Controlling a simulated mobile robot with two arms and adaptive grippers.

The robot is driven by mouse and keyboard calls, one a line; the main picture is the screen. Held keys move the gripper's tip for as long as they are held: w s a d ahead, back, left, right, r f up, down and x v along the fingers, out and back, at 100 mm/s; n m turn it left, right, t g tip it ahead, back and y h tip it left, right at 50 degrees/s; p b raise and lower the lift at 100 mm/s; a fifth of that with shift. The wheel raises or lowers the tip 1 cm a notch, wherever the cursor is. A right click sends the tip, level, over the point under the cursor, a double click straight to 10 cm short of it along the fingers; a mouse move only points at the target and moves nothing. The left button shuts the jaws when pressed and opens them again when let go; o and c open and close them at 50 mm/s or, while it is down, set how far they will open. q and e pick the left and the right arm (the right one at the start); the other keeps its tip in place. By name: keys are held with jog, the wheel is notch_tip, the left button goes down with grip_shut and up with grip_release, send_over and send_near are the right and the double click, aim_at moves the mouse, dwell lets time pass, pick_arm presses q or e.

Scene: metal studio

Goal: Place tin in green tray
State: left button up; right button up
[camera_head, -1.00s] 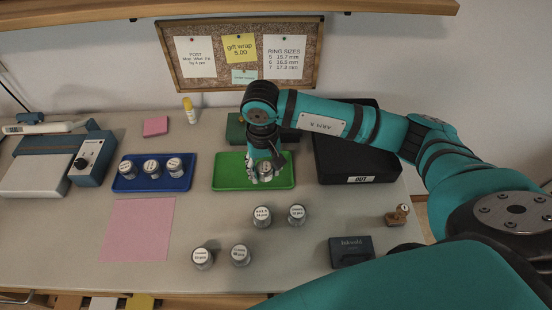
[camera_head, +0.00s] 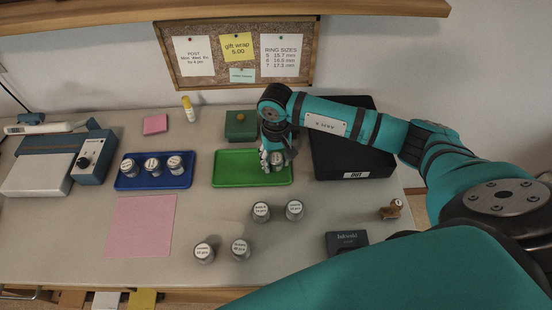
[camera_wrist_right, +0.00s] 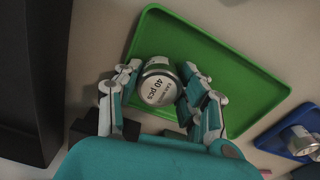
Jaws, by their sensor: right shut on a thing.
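My right gripper (camera_head: 276,160) is shut on a small round tin (camera_head: 277,158) over the right part of the green tray (camera_head: 232,169). In the right wrist view the tin (camera_wrist_right: 158,84), with a white lid reading "40 pcs", sits between the two fingers of the gripper (camera_wrist_right: 160,88). The green tray (camera_wrist_right: 235,85) lies behind it, otherwise empty where I can see. I cannot tell whether the tin touches the tray floor. My left gripper is not in view.
Two tins (camera_head: 261,211) (camera_head: 295,209) stand in front of the green tray, two more (camera_head: 204,252) (camera_head: 240,249) nearer. A blue tray (camera_head: 183,181) on the left holds several tins. A black tray (camera_head: 322,172) stands close on the right, a green box (camera_head: 240,124) behind.

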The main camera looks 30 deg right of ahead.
aim_at(276, 159)
jog(key=o, duration=1.2)
jog(key=shift+f, duration=0.1)
jog(key=shift+c, duration=0.2)
jog(key=shift+r, duration=0.45)
notch_tip(276, 159, up, 12)
jog(key=b, duration=0.2)
jog(key=shift+f, duration=0.25)
